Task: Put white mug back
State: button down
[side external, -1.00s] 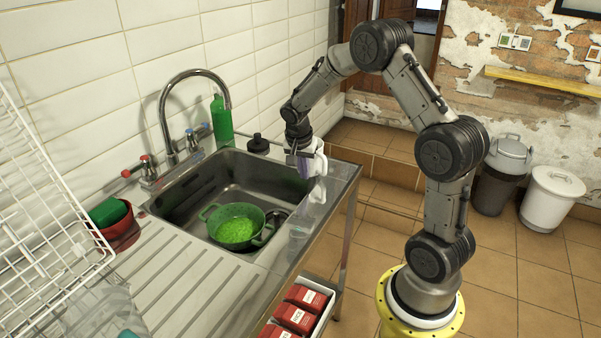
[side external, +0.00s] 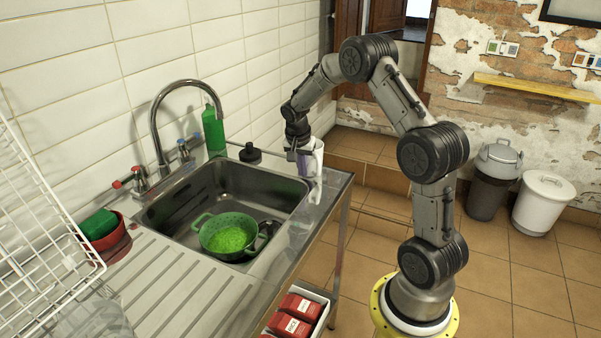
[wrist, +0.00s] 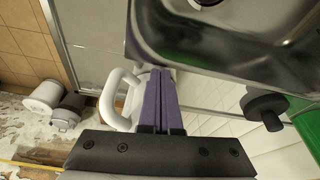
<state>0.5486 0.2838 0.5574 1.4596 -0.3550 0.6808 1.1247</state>
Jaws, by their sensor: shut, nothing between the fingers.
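The white mug (side external: 318,158) stands at the far right corner of the metal counter, beside the sink. In the wrist view its handle (wrist: 107,98) shows left of the fingers; most of its body is hidden behind them. My gripper (side external: 303,168) is at the mug, with its purple fingers pointing down close against it in the side view. In the wrist view the fingers (wrist: 164,75) are together, with nothing seen between them. Whether they touch the mug I cannot tell.
The sink (side external: 180,215) holds a green colander (side external: 228,237) and a dark pan beside it. A green bottle (side external: 214,132) and a dark stopper-like object (side external: 250,153) stand behind. A white dish rack (side external: 45,195) is at left, near a red bowl (side external: 112,243).

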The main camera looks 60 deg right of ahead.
jog(key=shift+a, duration=0.1)
jog(key=shift+a, duration=0.3)
jog(key=s+a+r, duration=0.1)
jog(key=a+r, duration=0.5)
jog(key=r, duration=0.3)
jog(key=shift+r, duration=0.35)
jog(key=s+a+r+n+t, duration=0.2)
jog(key=s+a+r, duration=0.1)
jog(key=a+r, duration=0.4)
jog(key=s+a+r+n+t, duration=0.2)
jog(key=s+a+r+n, duration=0.15)
jog(key=a+r, duration=0.35)
jog(key=s+a+f+n+y, duration=0.1)
jog(key=s+a+f+n, duration=0.2)
jog(key=s, duration=0.4)
jog(key=s+a+f+n+t+y, duration=0.1)
jog(key=s+a+f+n+y, duration=0.1)
jog(key=s+a+n, duration=0.3)
jog(key=s+f+n, duration=0.1)
jog(key=s+n, duration=0.1)
jog(key=s, duration=0.1)
jog(key=shift+a+n, duration=0.3)
jog(key=shift+n, duration=0.05)
